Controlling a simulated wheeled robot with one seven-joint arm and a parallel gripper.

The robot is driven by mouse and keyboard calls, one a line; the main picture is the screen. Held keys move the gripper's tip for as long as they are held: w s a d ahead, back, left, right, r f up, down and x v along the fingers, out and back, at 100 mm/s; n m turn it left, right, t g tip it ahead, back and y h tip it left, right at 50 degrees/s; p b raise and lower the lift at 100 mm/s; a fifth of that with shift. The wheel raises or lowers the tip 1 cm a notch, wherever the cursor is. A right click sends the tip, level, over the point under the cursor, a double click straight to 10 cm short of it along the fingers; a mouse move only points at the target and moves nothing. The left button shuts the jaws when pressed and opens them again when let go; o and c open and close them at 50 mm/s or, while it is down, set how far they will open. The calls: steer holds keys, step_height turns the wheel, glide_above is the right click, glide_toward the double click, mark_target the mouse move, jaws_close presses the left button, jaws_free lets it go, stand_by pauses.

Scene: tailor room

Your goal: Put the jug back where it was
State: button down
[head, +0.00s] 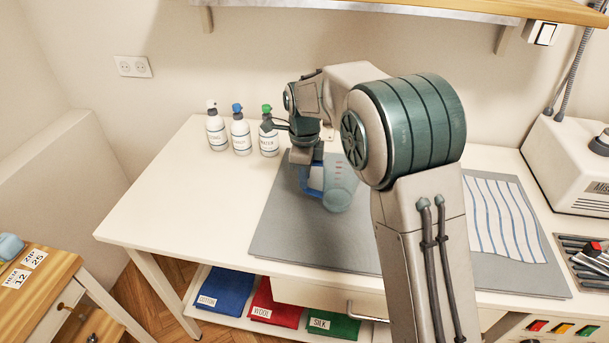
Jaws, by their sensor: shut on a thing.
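The jug (341,188) is a clear bluish vessel with a blue handle (312,191) and small red marks on its side. It is at the grey mat (281,230) on the white table. My gripper (306,172) points down and is shut on the jug at its handle side. My arm hides part of the mat to the right of the jug. I cannot tell whether the jug's base touches the mat.
Three spray bottles (240,133) with white, blue and green tops stand at the table's back left. A striped cloth (503,222) lies to the right, beside a machine (568,165). A shelf (400,10) hangs above. The table's front left is clear.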

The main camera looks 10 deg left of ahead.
steer(key=shift+f, duration=0.55)
steer(key=c, duration=1.3)
jaws_free()
steer(key=shift+o, duration=0.2)
